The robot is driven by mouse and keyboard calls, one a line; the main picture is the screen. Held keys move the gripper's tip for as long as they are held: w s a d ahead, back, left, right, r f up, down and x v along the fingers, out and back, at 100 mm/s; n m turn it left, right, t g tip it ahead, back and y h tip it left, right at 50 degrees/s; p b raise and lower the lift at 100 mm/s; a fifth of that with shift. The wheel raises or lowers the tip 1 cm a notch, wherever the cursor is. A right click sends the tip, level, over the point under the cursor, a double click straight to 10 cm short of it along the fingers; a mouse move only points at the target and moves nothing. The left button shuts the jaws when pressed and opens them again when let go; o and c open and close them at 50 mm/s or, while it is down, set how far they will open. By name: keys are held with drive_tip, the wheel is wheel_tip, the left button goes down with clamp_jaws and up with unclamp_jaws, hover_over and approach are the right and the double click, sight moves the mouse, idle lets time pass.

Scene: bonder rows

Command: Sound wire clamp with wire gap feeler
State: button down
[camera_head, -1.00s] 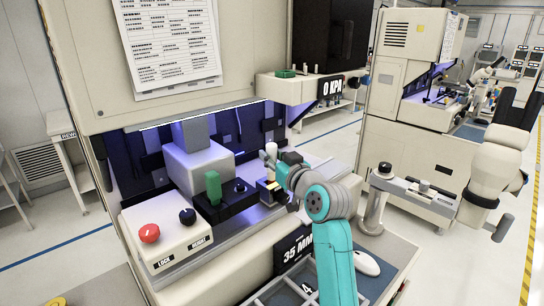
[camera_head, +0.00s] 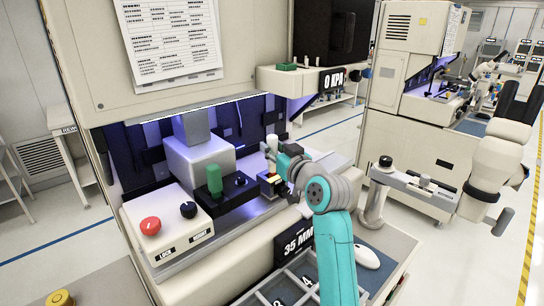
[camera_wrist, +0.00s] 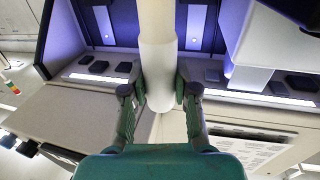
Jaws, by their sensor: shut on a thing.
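My gripper (camera_wrist: 158,92) is shut on a pale, round, rod-like thing (camera_wrist: 157,60), with one teal finger on each side of it in the wrist view. It looks like the handle of the wire gap feeler; its working end is hidden. In the head view a small pale upright piece (camera_head: 272,143) shows beside my gripper, in front of the machine's lit bay. Just below stands a small dark block with a yellowish top (camera_head: 271,184), perhaps the wire clamp. I cannot tell whether the feeler touches it.
A green handle (camera_head: 214,180) stands on a black block left of my gripper. A control box with a red button (camera_head: 151,226) and a black knob (camera_head: 188,209) is further left. A "35 MM" sign (camera_head: 298,241) and compartment tray (camera_head: 262,294) lie in front.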

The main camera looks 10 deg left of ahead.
sight(273, 136)
drive_tip(key=shift+r, duration=3.05)
